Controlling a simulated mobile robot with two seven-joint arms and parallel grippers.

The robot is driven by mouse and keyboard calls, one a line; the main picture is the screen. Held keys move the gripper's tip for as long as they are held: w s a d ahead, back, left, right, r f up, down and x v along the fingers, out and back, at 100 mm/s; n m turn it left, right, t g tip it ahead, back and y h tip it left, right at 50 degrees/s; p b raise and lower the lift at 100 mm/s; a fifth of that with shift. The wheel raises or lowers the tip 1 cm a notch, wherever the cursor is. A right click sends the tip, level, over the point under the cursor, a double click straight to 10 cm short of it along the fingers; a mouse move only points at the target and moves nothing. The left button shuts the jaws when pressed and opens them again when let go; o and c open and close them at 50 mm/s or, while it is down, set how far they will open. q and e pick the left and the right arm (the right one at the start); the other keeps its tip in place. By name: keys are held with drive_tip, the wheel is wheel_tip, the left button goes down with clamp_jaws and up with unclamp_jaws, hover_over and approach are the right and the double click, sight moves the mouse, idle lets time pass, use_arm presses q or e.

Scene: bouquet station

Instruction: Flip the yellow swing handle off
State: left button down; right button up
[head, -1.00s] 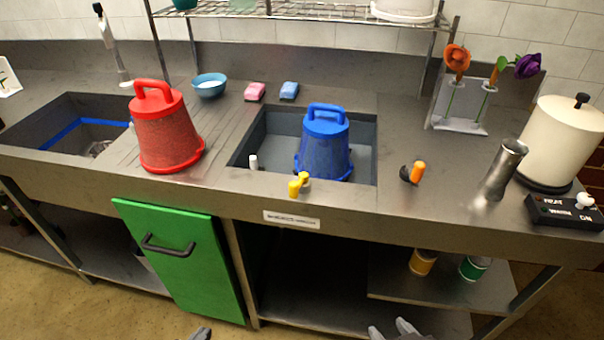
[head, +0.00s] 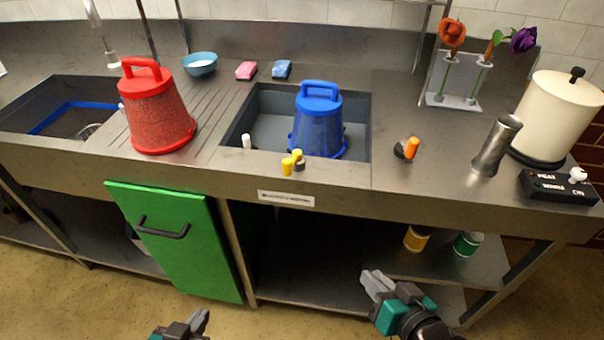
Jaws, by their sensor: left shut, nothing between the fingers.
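The yellow swing handle (head: 290,163) is a small two-part yellow lever on the counter's front rim, just in front of the right-hand basin. A small dark stub shows at its right side. My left gripper (head: 198,318) is at the bottom edge, in front of the green door, shut and empty. My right gripper (head: 374,281) is low in front of the open shelf, below and to the right of the handle. The gap between its fingers is unclear. Both grippers are well apart from the handle.
A blue bucket (head: 318,125) stands in the right basin, and a red bucket (head: 158,115) on the drainboard. A white knob (head: 246,141) and an orange-handled knob (head: 408,149) flank the handle. A metal cup (head: 496,148) stands right. The green door (head: 178,240) hangs below.

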drive_tip(key=w+a+r+m+t+y, duration=0.1)
drive_tip(key=w+r+m, duration=0.1)
drive_tip(key=r+m, duration=0.1)
drive_tip(key=w+a+r+m+t+y+b, duration=0.1)
drive_tip(key=w+r+m+y, duration=0.1)
drive_tip(key=r+m, duration=0.1)
drive_tip(key=w+a+r+m+t+y, duration=0.1)
drive_tip(key=w+r+m, duration=0.1)
drive_tip(key=r, duration=0.3)
drive_tip(key=shift+w+r+m+y+b, duration=0.25)
drive_tip(key=shift+m+y+b, duration=0.15)
drive_tip(key=shift+m, duration=0.4)
clamp_jaws()
drive_tip(key=shift+w+a+r+m, duration=0.1)
drive_tip(key=shift+w+r+m, duration=0.1)
drive_tip(key=shift+r+m, duration=0.5)
drive_tip(key=p, duration=0.1)
approach(293, 159)
drive_tip(key=w, duration=0.2)
drive_tip(key=shift+w+a+r+p, duration=0.1)
drive_tip(key=shift+w+a+p, duration=0.15)
drive_tip(key=shift+a, duration=0.5)
drive_tip(key=shift+w+a+r+p, duration=0.1)
drive_tip(key=shift+w+a, duration=0.15)
drive_tip(key=shift+a, duration=0.45)
